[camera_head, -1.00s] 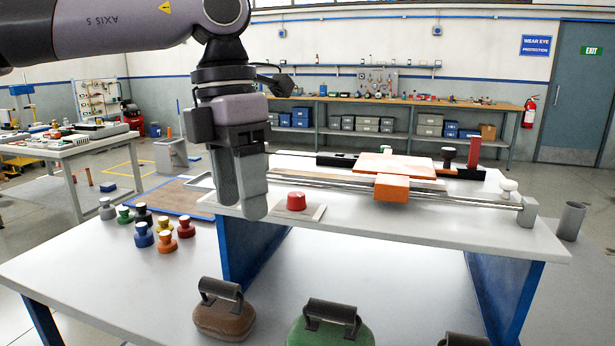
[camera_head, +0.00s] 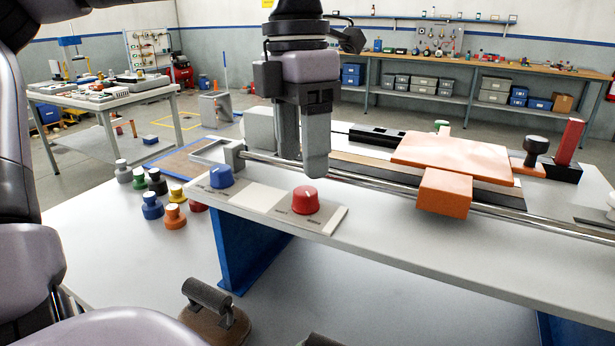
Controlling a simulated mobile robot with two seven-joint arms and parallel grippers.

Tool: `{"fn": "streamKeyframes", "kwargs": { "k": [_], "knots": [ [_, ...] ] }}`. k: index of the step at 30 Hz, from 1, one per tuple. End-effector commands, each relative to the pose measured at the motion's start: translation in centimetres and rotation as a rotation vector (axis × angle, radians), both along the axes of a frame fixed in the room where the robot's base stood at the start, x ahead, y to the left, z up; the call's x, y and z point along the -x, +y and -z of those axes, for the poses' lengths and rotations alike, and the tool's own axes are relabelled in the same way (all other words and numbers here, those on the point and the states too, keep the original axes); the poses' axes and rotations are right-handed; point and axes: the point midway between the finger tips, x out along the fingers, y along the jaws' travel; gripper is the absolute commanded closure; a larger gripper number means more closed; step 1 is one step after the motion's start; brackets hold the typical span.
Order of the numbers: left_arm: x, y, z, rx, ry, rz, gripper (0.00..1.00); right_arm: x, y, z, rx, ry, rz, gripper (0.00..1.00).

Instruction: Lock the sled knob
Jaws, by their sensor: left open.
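The sled is an orange plate (camera_head: 455,158) with an orange block (camera_head: 444,193) at its front, sitting across two metal rails (camera_head: 345,178). A dark knob (camera_head: 536,146) stands upright beside the plate's right end, by an orange tab. I cannot tell from this view whether it is locked. My left gripper (camera_head: 303,165) points down, open and empty, over the left part of the rails. It is behind the red knob (camera_head: 305,200) in the picture and well left of the sled. My right gripper is not in view.
A blue knob (camera_head: 220,176) and the red knob sit on a pale panel (camera_head: 262,203). Several coloured weights (camera_head: 152,206) stand on the lower left of the table. A red post (camera_head: 568,141) rises right of the dark knob.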

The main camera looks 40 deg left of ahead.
Motion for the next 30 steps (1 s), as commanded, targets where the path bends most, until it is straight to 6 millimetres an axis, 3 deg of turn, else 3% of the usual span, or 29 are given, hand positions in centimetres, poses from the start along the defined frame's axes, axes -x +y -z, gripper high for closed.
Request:
{"fn": "streamKeyframes", "kwargs": {
  "k": [3, 9, 19, 20, 24, 25, 30],
  "knots": [
    [0.1, -0.1, 2.1, 0.001, 0.003, 0.0, 0.39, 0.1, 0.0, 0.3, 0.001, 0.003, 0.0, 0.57],
    [0.1, -0.3, 4.4, 0.001, 0.003, -0.001, 0.39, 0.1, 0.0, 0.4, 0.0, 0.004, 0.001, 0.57],
    [0.1, -0.3, 4.9, 0.001, 0.0, -0.001, 0.39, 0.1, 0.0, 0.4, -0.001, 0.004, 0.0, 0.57],
    [0.1, -0.3, 4.9, 0.001, 0.0, -0.001, 0.42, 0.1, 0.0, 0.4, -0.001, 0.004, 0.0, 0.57],
    [0.1, -0.3, 4.9, 0.001, 0.0, -0.001, 0.87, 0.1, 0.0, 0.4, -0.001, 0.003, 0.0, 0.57],
    [0.1, -0.3, 4.9, 0.001, 0.0, -0.001, 0.95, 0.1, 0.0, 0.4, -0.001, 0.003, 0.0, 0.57],
    [0.1, -0.3, 4.8, 0.002, 0.0, 0.002, 0.95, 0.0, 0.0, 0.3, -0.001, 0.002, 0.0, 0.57]
  ]
}}
